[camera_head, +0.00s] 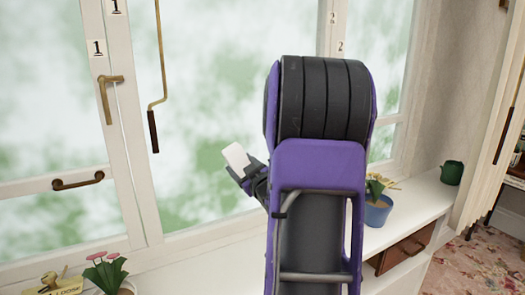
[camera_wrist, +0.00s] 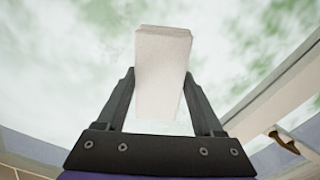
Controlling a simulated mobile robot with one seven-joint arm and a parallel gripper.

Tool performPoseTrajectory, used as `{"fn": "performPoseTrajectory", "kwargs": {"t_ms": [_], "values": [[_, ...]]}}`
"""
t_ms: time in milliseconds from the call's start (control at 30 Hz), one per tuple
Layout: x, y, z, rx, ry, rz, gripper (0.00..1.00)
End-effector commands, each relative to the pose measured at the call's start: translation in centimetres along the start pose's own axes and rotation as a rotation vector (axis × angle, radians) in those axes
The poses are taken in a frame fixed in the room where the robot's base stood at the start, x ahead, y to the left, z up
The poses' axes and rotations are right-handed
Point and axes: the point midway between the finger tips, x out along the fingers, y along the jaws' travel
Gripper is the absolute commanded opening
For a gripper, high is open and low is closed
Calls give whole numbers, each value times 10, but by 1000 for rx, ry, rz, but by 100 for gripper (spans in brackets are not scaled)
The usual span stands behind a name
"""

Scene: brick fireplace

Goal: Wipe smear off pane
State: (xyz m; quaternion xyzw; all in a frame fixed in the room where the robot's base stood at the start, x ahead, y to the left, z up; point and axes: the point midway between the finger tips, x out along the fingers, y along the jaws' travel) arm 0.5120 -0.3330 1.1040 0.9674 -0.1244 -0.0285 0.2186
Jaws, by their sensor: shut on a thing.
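The window pane (camera_head: 200,75) is large and white-framed, with blurry white and green patches across it. I cannot tell a smear on the glass from the foliage behind. My gripper (camera_head: 247,174) is in front of the lower part of this pane, partly hidden by my purple and black arm. It is shut on a white block (camera_head: 236,156), perhaps a sponge or eraser. In the wrist view the block (camera_wrist: 162,50) stands upright between the two dark fingers, with its far end toward the glass. I cannot tell whether it touches the pane.
A brass window handle (camera_head: 107,95) and a hanging crank rod (camera_head: 154,130) are left of my arm. Pink flowers in a pot (camera_head: 105,272) stand on the sill at lower left. A blue potted plant (camera_head: 378,210) and a green pot (camera_head: 452,172) stand on the right shelf.

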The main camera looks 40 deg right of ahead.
Motion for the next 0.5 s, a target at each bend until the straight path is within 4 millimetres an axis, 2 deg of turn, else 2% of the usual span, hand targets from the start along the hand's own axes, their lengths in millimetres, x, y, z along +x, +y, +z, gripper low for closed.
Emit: {"fn": "performPoseTrajectory", "kwargs": {"t_ms": [100,233,400,500], "values": [[-4,-25,-10,201,-3,0,24],[-8,-48,-17,344,-1,-1,24],[-12,-64,-21,426,0,-1,24],[-9,-66,-21,439,1,-1,24]]}}
